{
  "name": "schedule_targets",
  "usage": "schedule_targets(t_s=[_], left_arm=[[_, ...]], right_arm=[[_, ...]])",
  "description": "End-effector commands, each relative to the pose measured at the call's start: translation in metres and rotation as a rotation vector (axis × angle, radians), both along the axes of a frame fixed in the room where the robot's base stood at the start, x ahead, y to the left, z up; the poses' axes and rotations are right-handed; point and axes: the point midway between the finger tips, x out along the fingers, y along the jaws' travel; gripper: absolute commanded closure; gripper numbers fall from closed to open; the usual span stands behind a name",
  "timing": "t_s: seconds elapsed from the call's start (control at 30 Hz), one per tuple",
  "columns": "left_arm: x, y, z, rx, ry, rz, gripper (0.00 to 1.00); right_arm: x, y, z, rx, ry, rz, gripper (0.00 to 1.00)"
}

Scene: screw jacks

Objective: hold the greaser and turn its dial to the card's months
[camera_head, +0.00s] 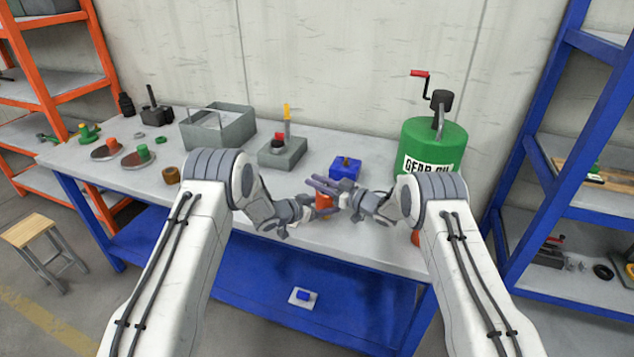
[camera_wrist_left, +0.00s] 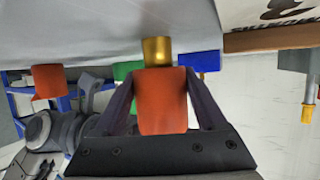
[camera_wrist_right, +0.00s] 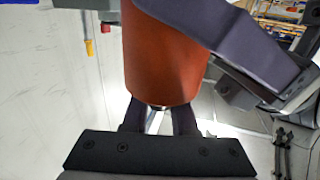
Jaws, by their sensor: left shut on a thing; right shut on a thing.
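The greaser is an orange-red cylinder (camera_head: 323,201) held above the front of the table. My left gripper (camera_wrist_left: 160,95) is shut around its body (camera_wrist_left: 161,105); a brass end (camera_wrist_left: 157,50) sticks out beyond the fingers. My right gripper (camera_wrist_right: 158,112) is shut at the opposite end of the greaser (camera_wrist_right: 165,60), where a thin pale rim shows below the orange body. The fingers hide most of the dial, and I cannot read its marks. In the head view both grippers meet around the greaser. I cannot make out a months card.
A blue block (camera_head: 345,167) stands on the table (camera_head: 270,220) just behind the grippers. A green gear oil drum (camera_head: 432,145) is at the right. A grey box with a yellow lever (camera_head: 283,150) and an open grey bin (camera_head: 218,128) stand behind and left.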

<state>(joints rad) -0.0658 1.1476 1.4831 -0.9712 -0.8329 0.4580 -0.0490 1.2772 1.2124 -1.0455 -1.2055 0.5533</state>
Motion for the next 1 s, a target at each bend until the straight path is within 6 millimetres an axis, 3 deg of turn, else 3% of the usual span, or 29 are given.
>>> schedule_targets(t_s=[0.27,1.0], left_arm=[[0.000,0.000,0.001,-0.002,0.000,0.002,0.99],[0.000,0.000,0.000,-0.001,0.001,0.000,0.99]], right_arm=[[0.002,0.000,0.002,0.004,0.000,-0.094,1.00],[0.011,-0.012,0.002,0.001,-0.005,-0.584,1.00]])
